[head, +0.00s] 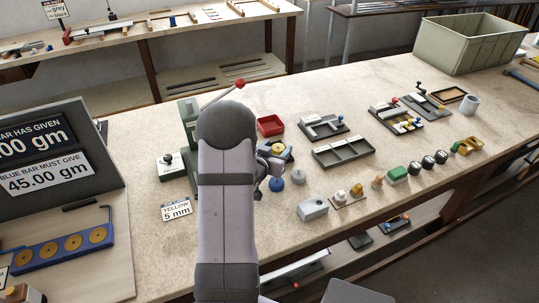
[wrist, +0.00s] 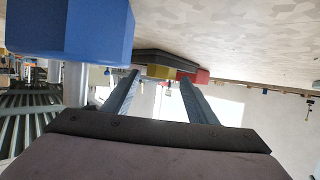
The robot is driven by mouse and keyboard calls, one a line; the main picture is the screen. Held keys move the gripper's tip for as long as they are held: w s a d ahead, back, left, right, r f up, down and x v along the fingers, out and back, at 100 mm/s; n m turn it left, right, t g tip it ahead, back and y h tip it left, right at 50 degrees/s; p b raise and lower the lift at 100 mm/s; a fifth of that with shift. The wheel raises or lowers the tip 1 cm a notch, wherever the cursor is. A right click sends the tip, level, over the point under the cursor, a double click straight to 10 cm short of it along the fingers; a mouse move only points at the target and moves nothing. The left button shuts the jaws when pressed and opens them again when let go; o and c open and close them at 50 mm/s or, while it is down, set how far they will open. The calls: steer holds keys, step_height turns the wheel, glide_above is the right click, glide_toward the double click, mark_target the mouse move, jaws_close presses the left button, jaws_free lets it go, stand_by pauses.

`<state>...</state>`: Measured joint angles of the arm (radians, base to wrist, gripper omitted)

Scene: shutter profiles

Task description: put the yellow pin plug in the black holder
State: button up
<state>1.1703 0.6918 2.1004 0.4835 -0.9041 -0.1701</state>
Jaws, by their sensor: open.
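In the wrist view, which looks upside down, a yellow block (wrist: 158,72) touches a long dark piece (wrist: 165,57) beyond my fingers. My gripper (wrist: 160,76) is open, with nothing held between its fingers. In the head view my gripper (head: 266,166) is low over the table beside the yellow piece, mostly hidden by my arm.
A blue knob (head: 276,185) stands close by; a large blue block (wrist: 70,28) fills the wrist view's upper left. A red tray (head: 270,125) lies behind. A grey compartment tray (head: 343,151) and several small parts are to the right.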

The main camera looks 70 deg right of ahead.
steer(key=b+v, duration=0.1)
steer(key=v, duration=1.1)
